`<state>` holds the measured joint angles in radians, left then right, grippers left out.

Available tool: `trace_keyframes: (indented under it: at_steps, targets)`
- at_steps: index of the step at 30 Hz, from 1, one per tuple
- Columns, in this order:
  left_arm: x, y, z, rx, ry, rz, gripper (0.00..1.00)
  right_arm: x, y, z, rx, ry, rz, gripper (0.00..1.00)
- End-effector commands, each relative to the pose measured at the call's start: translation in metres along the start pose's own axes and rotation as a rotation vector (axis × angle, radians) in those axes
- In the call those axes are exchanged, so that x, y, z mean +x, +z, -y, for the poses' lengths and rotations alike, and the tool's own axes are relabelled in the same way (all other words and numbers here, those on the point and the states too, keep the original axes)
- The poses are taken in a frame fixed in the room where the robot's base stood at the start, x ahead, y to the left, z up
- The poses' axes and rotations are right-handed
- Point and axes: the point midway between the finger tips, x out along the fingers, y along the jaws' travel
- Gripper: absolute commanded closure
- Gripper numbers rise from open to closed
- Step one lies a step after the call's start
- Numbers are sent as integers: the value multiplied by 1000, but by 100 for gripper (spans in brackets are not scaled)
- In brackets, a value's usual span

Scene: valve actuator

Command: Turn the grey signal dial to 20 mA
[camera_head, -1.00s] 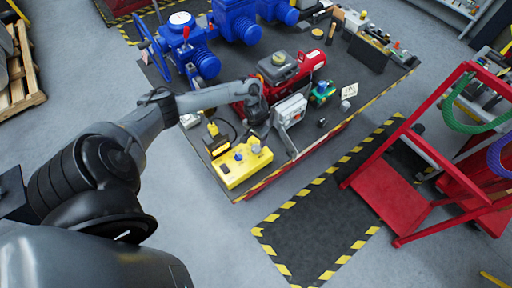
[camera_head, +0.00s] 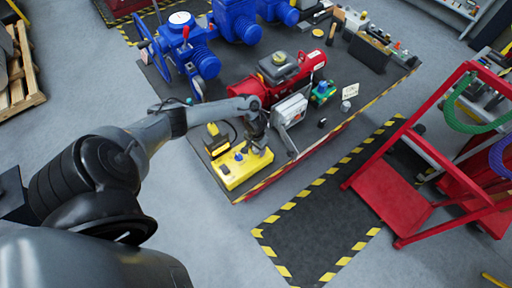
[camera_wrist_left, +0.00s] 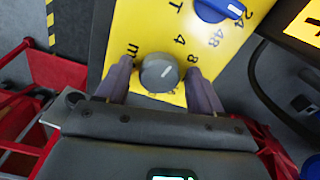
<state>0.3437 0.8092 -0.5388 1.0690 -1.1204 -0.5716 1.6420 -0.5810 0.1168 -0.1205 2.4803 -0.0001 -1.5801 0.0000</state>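The yellow signal box (camera_head: 229,177) lies near the front edge of the bench. In the left wrist view its yellow face (camera_wrist_left: 150,25) fills the upper middle. The round grey dial (camera_wrist_left: 158,73) sits on that face, with a short pale mark pointing to the upper right, roughly towards a printed 8. My left gripper (camera_wrist_left: 160,76) is open with one finger on each side of the dial, narrow gaps showing. In the head view my left gripper (camera_head: 258,145) is over the box's right part and hides the dial. My right gripper is not in view.
A blue knob (camera_wrist_left: 219,9) is on the same face, above right of the dial. A red machine (camera_head: 247,88) and a grey-white box (camera_head: 291,109) stand close behind my left gripper. Blue valve actuators (camera_head: 205,64) are further back. Floor in front is clear.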

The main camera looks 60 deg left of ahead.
Motion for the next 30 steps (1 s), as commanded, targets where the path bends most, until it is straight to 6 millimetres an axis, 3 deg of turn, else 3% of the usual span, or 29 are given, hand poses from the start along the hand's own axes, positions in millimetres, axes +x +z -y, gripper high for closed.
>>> trace_keyframes:
  at_steps: [1, 9, 20, 30]
  targets:
    - [0, 0, 0, 0, 0, 0, 41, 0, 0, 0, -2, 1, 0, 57]
    - [0, 0, 0, 0, 0, 0, 83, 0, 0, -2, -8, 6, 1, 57]
    - [-1, 0, 0, 55, -1, 0, 84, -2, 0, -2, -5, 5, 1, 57]
    - [-1, 0, 0, 291, 0, 2, 84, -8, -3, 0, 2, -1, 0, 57]
